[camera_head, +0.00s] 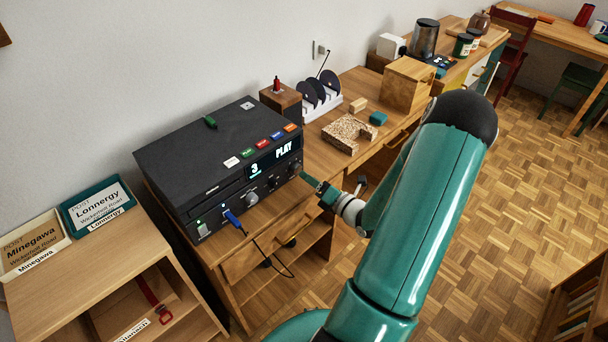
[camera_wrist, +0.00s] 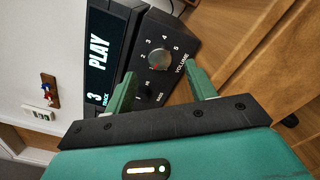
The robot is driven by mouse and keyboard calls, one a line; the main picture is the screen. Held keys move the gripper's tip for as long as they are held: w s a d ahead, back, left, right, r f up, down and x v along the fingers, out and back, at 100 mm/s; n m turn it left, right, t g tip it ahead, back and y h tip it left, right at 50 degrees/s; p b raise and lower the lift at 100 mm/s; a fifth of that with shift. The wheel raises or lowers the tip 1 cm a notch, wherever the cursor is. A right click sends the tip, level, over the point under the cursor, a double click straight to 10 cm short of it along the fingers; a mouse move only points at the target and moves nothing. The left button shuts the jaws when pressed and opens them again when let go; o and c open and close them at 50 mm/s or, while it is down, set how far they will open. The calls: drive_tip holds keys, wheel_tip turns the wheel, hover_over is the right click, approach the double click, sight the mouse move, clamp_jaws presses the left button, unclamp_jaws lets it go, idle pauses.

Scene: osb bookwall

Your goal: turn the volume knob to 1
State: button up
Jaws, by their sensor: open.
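The volume knob (camera_wrist: 159,59) is a round grey knob on the black player's front, with a ring of numbers and the word VOLUME beside it. Its pointer setting is too small to read surely. In the head view it is the rightmost knob (camera_head: 295,169) on the black player (camera_head: 190,155). The player's display (camera_wrist: 99,62) reads 3 and PLAY. My gripper (camera_wrist: 162,75) is open, with green fingers spread either side of the knob area and nothing held. In the head view my gripper (camera_head: 334,186) is close in front of the knob; I cannot tell whether it touches.
A smaller bass knob (camera_wrist: 160,90) sits beside the volume knob, between my fingers in the wrist view. A blue plug (camera_head: 235,222) with a cable sticks out of the player's front. A cork-like block (camera_head: 349,134) and a wooden box (camera_head: 406,86) stand farther along the desk.

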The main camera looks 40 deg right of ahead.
drive_tip(key=s, duration=0.9)
drive_tip(key=shift+s, duration=0.15)
drive_tip(key=w+a+r+n+g+y, duration=0.2)
drive_tip(key=a+r+n+g+y, duration=0.4)
drive_tip(key=a+n, duration=0.6)
drive_tip(key=w+a+r+n+g+y, duration=0.1)
drive_tip(key=a+r+n+g+y, duration=0.35)
drive_tip(key=a+n, duration=0.8)
drive_tip(key=s+a+r+n+g+h, duration=0.1)
drive_tip(key=s+a+r+n+h, duration=0.2)
drive_tip(key=n, duration=0.8)
drive_tip(key=s+a+r+n+g+h, duration=0.1)
drive_tip(key=s+a+r+n+h, duration=0.1)
drive_tip(key=r+n+h, duration=0.6)
wheel_tip(320, 180, up, 4)
drive_tip(key=a+n, duration=0.1)
drive_tip(key=n, duration=0.2)
drive_tip(key=shift+s+a+f, duration=0.2)
drive_tip(key=shift+s+a, duration=0.2)
